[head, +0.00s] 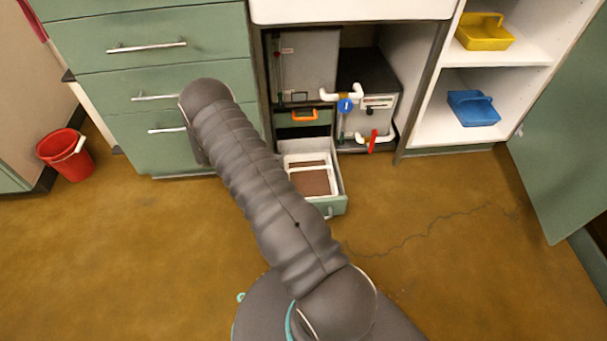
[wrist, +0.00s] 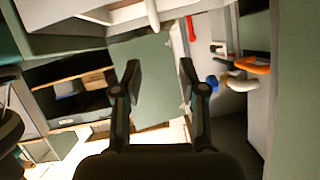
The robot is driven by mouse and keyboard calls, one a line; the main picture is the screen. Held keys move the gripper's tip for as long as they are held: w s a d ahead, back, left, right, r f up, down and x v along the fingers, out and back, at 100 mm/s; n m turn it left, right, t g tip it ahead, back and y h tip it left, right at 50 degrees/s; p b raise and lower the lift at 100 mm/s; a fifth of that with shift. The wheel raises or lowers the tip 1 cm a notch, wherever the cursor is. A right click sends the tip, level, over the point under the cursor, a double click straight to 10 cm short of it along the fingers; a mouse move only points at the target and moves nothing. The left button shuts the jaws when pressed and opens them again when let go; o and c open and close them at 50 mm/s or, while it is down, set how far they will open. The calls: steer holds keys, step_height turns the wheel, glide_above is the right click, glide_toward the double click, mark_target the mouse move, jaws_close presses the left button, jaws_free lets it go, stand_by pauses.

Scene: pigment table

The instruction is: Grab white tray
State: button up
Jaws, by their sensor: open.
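The white tray (head: 307,168) appears to sit inside the open low drawer (head: 334,207) under the counter in the head view. A white bar crosses it, and a brown surface shows below the bar. My arm partly covers the drawer's left side. My gripper (wrist: 160,80) is open and empty in the wrist view, its two fingers apart. In the head view the gripper is hidden behind the end of my arm, up and left of the drawer. I cannot clearly make out the tray in the wrist view.
Above the drawer are an orange handle (head: 304,115), white pipes with a blue valve (head: 345,105) and a red lever (head: 373,141). Yellow (head: 484,32) and blue (head: 473,108) trays stand on right shelves. A red bucket (head: 66,154) stands left. The floor right of the drawer is clear.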

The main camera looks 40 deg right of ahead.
mark_target(310, 168)
steer(key=x, duration=0.8)
steer(key=shift+s+d+f, duration=0.15)
steer(key=shift+s+d, duration=0.05)
steer(key=shift+s, duration=0.1)
steer(key=shift+f+b+x, duration=0.25)
steer(key=shift+b+x, duration=0.05)
steer(key=shift+x, duration=2.35)
steer(key=shift+a, duration=0.15)
jaws_close()
